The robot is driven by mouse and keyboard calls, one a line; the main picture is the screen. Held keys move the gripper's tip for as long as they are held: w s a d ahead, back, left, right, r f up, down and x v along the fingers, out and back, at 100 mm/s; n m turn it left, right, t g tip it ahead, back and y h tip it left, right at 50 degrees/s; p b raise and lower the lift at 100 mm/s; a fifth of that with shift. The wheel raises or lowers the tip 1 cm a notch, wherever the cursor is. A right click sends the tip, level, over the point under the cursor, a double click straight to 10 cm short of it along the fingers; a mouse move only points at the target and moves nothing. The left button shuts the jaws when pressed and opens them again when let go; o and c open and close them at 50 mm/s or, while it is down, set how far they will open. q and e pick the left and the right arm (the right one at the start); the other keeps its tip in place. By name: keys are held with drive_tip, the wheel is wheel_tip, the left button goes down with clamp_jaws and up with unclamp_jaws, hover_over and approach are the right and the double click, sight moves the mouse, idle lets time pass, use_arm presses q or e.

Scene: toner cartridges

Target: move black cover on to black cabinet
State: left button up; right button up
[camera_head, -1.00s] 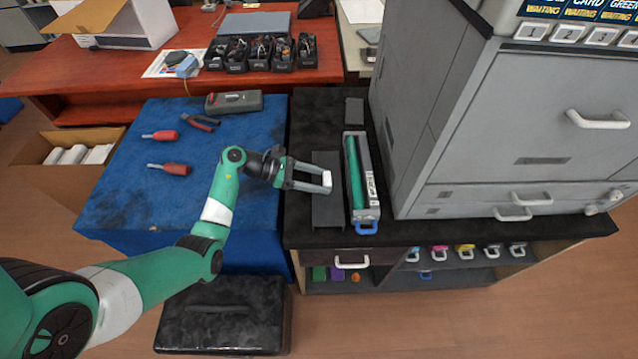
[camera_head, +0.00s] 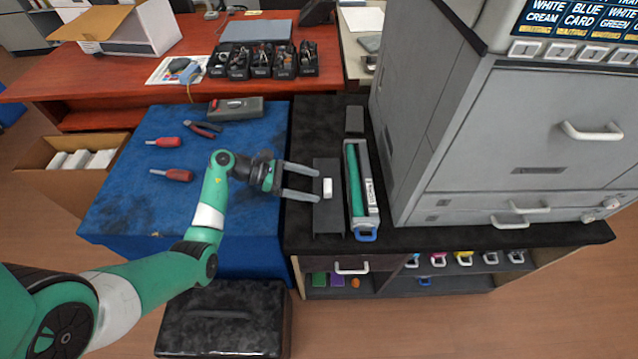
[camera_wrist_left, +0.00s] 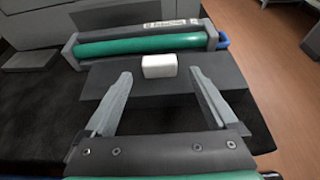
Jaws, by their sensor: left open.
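The black cover, a long dark slab (camera_head: 327,218), lies flat on the black top of the cabinet (camera_head: 315,120). A small white block (camera_head: 328,188) is on top of it, near its middle. My left gripper (camera_head: 318,183) is open and empty, its fingers pointing at the white block from the left. In the left wrist view, the cover (camera_wrist_left: 120,86) lies across beyond the two spread fingers (camera_wrist_left: 158,85), and the white block (camera_wrist_left: 159,66) stands just past the fingertips, apart from them. My right gripper is not in view.
A grey tray with a green roller (camera_head: 354,185) lies just right of the cover. The large grey machine (camera_head: 480,140) stands behind it on the right. A blue-topped table (camera_head: 120,205) with screwdrivers and pliers is on the left. A small dark block (camera_head: 354,120) sits farther back.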

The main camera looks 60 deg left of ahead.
use_arm(q)
drive_tip(key=p+v, duration=0.1)
drive_tip(key=v, duration=0.7)
drive_tip(key=shift+s+a+r+p, duration=0.2)
drive_tip(key=shift+s+p, duration=0.1)
drive_tip(key=shift+p, duration=0.1)
